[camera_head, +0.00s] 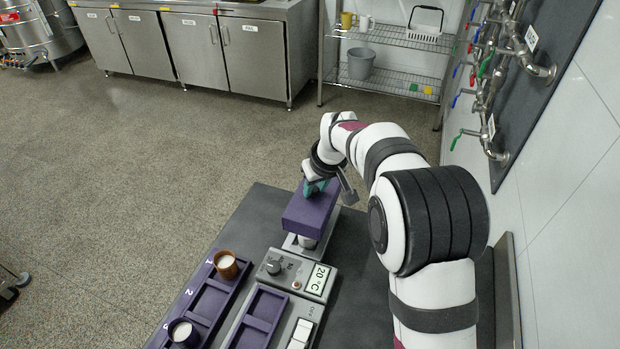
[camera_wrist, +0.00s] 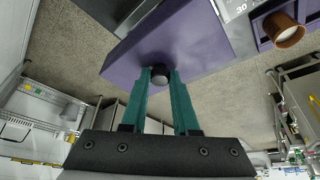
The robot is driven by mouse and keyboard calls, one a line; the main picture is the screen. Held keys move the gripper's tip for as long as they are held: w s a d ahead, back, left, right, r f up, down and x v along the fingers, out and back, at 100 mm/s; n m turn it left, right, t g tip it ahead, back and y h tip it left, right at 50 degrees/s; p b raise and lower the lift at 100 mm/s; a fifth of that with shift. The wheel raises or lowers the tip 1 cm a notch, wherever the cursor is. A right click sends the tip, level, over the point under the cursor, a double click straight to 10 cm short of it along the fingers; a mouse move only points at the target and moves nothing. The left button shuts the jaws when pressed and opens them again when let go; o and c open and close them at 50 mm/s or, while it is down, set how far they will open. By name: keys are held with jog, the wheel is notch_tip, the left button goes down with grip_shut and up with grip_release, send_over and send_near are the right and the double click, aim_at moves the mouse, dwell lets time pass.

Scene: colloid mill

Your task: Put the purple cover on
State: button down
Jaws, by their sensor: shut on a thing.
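The purple cover (camera_head: 311,210) is a box-like block over the back end of the grey colloid mill (camera_head: 308,278). It appears level, and a pale cylinder (camera_head: 305,241) shows below its front edge. Whether the cover rests on the mill or hangs just above it, I cannot tell. My gripper (camera_head: 315,188) is above the cover. In the wrist view the cover (camera_wrist: 195,45) fills the upper middle, and my teal fingers (camera_wrist: 161,75) are shut on its dark round knob (camera_wrist: 160,82). The cover's underside is hidden.
A purple rack (camera_head: 205,305) left of the mill holds a brown cup (camera_head: 226,262) and a dark cup (camera_head: 183,331) with white contents. A second purple tray (camera_head: 257,318) lies beside the switches (camera_head: 300,333). A wall with pipes and valves (camera_head: 490,75) stands at the right.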

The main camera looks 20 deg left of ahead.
aim_at(317, 202)
jog(key=shift+f, duration=3.1)
jog(key=shift+f, duration=0.2)
jog(key=shift+c, duration=0.6)
grip_release()
jog(key=shift+r, duration=0.1)
jog(key=shift+r, duration=3.4)
jog(key=shift+c, duration=0.2)
grip_shut()
